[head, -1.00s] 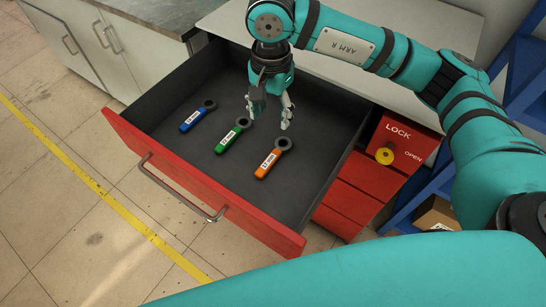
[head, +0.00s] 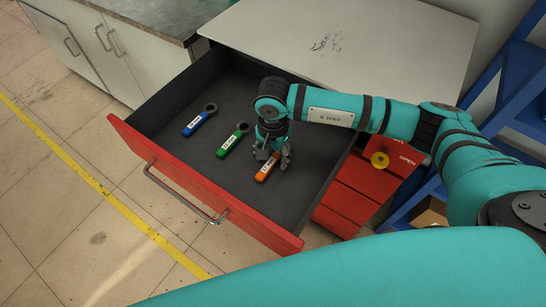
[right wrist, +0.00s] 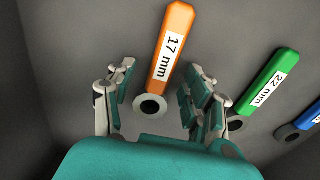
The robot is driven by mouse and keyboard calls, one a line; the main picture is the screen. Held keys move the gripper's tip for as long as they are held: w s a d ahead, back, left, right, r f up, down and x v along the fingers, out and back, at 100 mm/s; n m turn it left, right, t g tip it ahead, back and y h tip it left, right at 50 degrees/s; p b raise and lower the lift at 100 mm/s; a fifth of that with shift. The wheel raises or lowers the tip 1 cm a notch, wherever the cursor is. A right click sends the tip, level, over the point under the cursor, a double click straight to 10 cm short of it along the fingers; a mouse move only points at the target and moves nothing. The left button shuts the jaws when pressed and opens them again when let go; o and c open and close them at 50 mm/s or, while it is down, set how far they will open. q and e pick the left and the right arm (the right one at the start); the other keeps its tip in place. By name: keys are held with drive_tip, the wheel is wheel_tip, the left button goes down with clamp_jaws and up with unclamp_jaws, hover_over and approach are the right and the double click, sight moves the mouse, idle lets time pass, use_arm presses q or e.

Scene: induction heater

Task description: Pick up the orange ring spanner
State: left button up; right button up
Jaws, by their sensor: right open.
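The orange ring spanner (head: 266,169) lies on the floor of the open drawer, the rightmost of the spanners in the head view. The right wrist view shows the open fingers (right wrist: 160,100) on either side of the ring, with nothing held. I cannot tell how high above it they are. My left gripper is not in view.
A green spanner (head: 231,142), labelled 22 mm, and a blue spanner (head: 196,122) lie to the left in the same drawer. The red drawer front (head: 195,184) and dark side walls surround them. A yellow lock knob (head: 379,160) is on the red cabinet at right.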

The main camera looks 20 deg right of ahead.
drive_tip(key=shift+f, duration=0.25)
clamp_jaws()
drive_tip(key=shift+w+r, duration=0.1)
drive_tip(key=shift+r, duration=0.05)
